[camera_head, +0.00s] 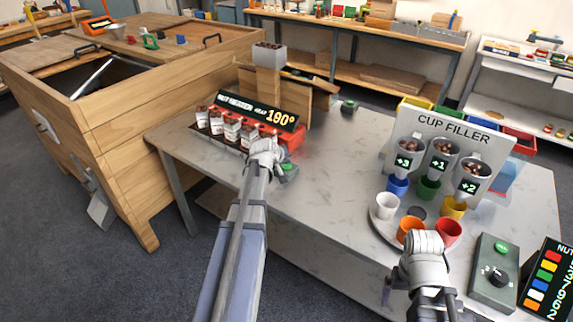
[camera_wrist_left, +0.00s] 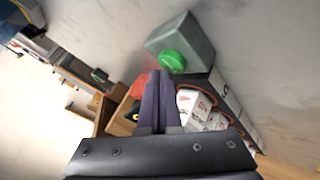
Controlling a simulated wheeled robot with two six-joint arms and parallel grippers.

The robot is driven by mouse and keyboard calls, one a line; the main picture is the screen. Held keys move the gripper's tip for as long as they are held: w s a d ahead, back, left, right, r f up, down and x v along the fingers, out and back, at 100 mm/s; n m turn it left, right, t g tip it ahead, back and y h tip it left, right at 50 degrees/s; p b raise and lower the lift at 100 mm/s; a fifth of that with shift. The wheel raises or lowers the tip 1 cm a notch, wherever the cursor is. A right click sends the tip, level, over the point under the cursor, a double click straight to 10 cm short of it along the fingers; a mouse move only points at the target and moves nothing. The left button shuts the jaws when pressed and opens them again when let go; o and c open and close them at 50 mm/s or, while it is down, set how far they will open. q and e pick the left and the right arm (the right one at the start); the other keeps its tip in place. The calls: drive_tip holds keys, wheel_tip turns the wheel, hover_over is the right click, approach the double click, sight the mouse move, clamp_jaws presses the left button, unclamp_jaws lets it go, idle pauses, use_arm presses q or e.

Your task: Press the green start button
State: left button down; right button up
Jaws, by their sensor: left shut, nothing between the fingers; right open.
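A green button (camera_head: 288,168) sits on a small grey box at the front edge of the table, just right of my left gripper (camera_head: 266,148). In the left wrist view the green button (camera_wrist_left: 173,62) is on the grey box (camera_wrist_left: 188,42), and the shut fingers of my left gripper (camera_wrist_left: 158,78) are empty, with their tips close beside it. I cannot tell whether they touch. Another green button (camera_head: 501,247) is on a grey control box with a black knob at the right. My right gripper (camera_head: 427,242) is open near the cup tray.
A nut heater sign (camera_head: 256,110) reading 190° stands behind a row of small bags (camera_head: 231,127). The cup filler (camera_head: 448,150) stands over several coloured cups on a round tray (camera_head: 382,235). A further small box with a green top (camera_head: 349,105) is at the back. The table middle is clear.

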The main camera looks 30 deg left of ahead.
sight(286, 167)
use_arm(q)
drive_tip(key=shift+r, duration=0.45)
drive_tip(key=shift+p, duration=0.3)
wheel_tip(286, 167, up, 5)
drive_tip(key=p, duration=0.5)
drive_tip(key=shift+r, duration=0.1)
idle(0.3)
